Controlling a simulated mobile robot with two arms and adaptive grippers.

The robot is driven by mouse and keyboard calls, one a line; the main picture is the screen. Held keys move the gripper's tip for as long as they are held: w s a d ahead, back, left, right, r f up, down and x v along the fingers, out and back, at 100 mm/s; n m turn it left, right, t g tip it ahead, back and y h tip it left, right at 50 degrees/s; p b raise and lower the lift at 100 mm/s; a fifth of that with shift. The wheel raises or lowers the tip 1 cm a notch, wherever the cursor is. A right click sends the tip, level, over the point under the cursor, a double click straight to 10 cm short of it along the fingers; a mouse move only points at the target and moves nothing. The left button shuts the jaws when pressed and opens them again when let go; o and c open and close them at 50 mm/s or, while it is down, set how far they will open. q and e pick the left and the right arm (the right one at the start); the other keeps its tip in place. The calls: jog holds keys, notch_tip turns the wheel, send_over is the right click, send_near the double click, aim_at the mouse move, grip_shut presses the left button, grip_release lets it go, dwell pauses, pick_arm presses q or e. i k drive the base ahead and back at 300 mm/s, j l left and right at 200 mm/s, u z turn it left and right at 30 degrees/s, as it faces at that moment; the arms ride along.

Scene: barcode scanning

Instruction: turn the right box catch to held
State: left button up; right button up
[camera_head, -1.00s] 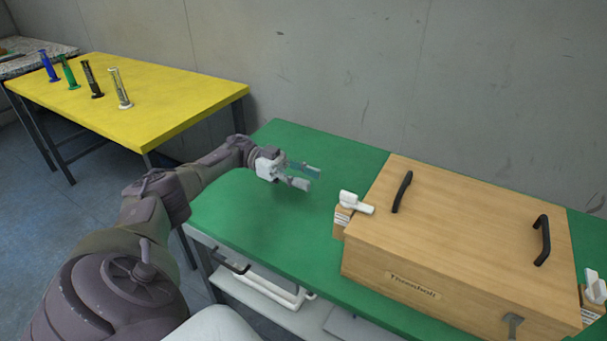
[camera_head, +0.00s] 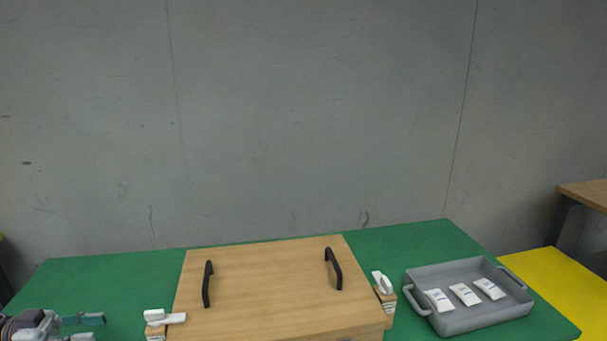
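The wooden box (camera_head: 265,285) stands on the green table at the bottom centre, its lid closed. The right box catch (camera_head: 382,282) is a small white lever on a wooden block at the box's right side. It lies roughly along the box's side edge and not clearly across the lid. The left catch (camera_head: 165,318) is a white lever at the box's left side, pointing right onto the lid edge. My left gripper (camera_head: 95,329) is in the lower left corner, left of the box, with its fingers apart and nothing between them. My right gripper is not in view.
Two black handles (camera_head: 208,284) (camera_head: 333,268) stand up from the lid. A grey tray (camera_head: 468,325) with three white packets (camera_head: 465,294) sits right of the box. A yellow table (camera_head: 565,285) is at the right. The green table (camera_head: 110,272) is bare at the back left.

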aim_at(385, 287)
jog(key=k, duration=0.9)
